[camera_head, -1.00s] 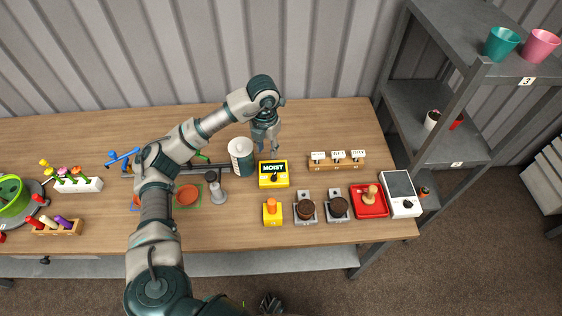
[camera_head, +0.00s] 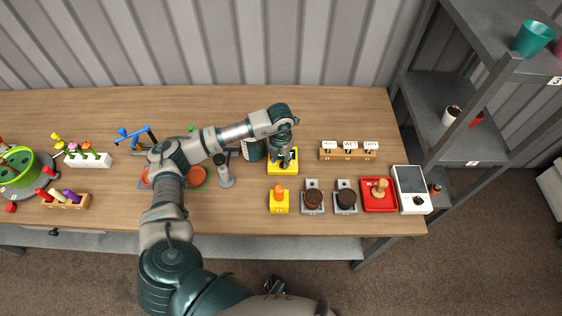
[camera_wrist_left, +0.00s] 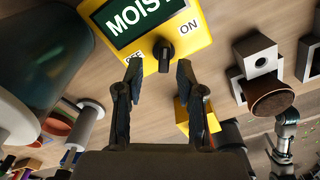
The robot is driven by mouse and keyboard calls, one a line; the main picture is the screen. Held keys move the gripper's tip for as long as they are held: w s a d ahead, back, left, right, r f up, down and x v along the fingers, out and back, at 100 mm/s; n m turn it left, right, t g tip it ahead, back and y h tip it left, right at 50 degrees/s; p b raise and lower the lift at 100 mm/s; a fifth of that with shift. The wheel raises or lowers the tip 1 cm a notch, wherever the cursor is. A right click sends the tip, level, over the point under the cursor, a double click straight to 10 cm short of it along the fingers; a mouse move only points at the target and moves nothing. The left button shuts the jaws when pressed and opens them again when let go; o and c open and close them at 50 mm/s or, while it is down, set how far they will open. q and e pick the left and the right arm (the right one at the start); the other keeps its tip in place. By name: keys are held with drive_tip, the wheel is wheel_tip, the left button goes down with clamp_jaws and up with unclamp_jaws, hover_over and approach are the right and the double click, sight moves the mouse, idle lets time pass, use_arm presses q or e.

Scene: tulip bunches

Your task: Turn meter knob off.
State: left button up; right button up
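The yellow moisture meter (camera_head: 273,168) stands on the table, partly covered by my left gripper (camera_head: 284,160) in the head view. In the left wrist view the meter (camera_wrist_left: 190,40) shows a green display reading "MOIS", cut off by the frame's top. Its black knob (camera_wrist_left: 163,53) sits between an OFF label on the left and an ON label on the right. My left gripper (camera_wrist_left: 160,78) is open and empty, its fingertips on either side of and just short of the knob. A dark part at the bottom of the head view seems to be my right gripper (camera_head: 275,284); its fingers are unclear.
A dark green-and-white canister (camera_head: 253,149) stands close left of the meter. A yellow block with an orange knob (camera_head: 279,201), two grey stands with brown tops (camera_head: 313,200), a red tray (camera_head: 366,204) and a white scale (camera_head: 410,180) line the front right. A label rack (camera_head: 347,154) is behind.

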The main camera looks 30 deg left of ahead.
use_arm(q)
drive_tip(key=shift+d+f, duration=0.25)
drive_tip(key=shift+f, duration=0.55)
use_arm(e)
drive_tip(key=shift+w+d+r, duration=0.1)
drive_tip(key=shift+d+r, duration=0.05)
drive_tip(key=shift+r, duration=0.05)
use_arm(q)
clamp_jaws()
drive_tip(key=shift+a, duration=0.1)
use_arm(e)
drive_tip(key=shift+s+f, duration=0.1)
drive_tip(key=shift+s, duration=0.25)
